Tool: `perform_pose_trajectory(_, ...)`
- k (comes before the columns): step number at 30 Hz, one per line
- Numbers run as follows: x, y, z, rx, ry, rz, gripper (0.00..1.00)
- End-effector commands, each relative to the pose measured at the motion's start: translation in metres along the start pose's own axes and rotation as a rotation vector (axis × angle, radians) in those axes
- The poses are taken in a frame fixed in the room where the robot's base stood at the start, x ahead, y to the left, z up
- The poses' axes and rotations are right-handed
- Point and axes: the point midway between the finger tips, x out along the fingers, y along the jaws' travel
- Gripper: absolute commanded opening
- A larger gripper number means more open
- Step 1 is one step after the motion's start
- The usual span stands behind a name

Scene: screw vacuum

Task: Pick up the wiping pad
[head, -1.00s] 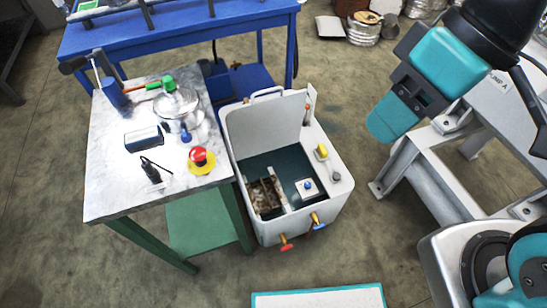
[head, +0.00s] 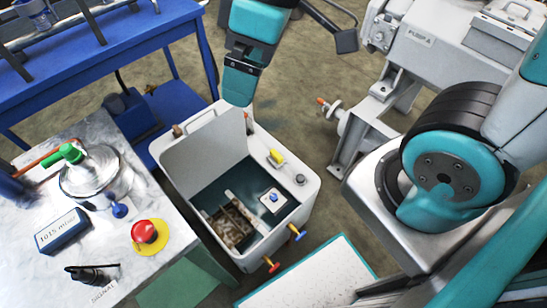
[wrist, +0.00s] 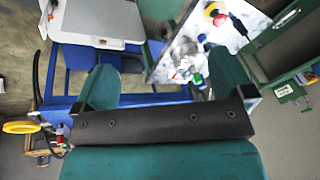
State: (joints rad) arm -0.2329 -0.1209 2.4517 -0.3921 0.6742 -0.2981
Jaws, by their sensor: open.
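A small white square pad with a blue knob (head: 273,199) lies inside the open white tub (head: 309,168), on the right of its dark interior; it may be the wiping pad, but I cannot tell for sure. A small yellow piece (head: 275,157) sits on the tub's right ledge. My gripper (head: 239,85) is above the tub's far side, apart from the pad. In the wrist view my gripper (wrist: 165,82) shows two teal fingers spread wide with nothing between them. The pad does not show clearly in the wrist view.
The marble-topped table (head: 120,270) at left holds a red button (head: 144,231), a glass vessel with a green handle (head: 95,175) and a blue gauge box (head: 62,232). A blue bench (head: 110,35) stands behind. A grey pump frame (head: 400,85) is at right. A white board (head: 310,280) lies in front.

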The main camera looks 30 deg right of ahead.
Motion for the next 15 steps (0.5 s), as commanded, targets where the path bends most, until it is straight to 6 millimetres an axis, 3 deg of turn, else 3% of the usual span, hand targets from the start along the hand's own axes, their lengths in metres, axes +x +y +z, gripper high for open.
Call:
perform_pose_trajectory(1,0.050,0.036,0.003,-0.048,-0.018,0.017,0.99)
perform_pose_trajectory(5,0.131,0.127,0.007,-0.244,-0.069,0.071,0.99)
perform_pose_trajectory(9,0.217,0.219,0.029,-0.466,-0.150,0.106,0.99)
perform_pose_trajectory(12,0.270,0.270,0.050,-0.611,-0.211,0.111,0.99)
perform_pose_trajectory(15,0.310,0.305,0.069,-0.725,-0.262,0.104,0.99)
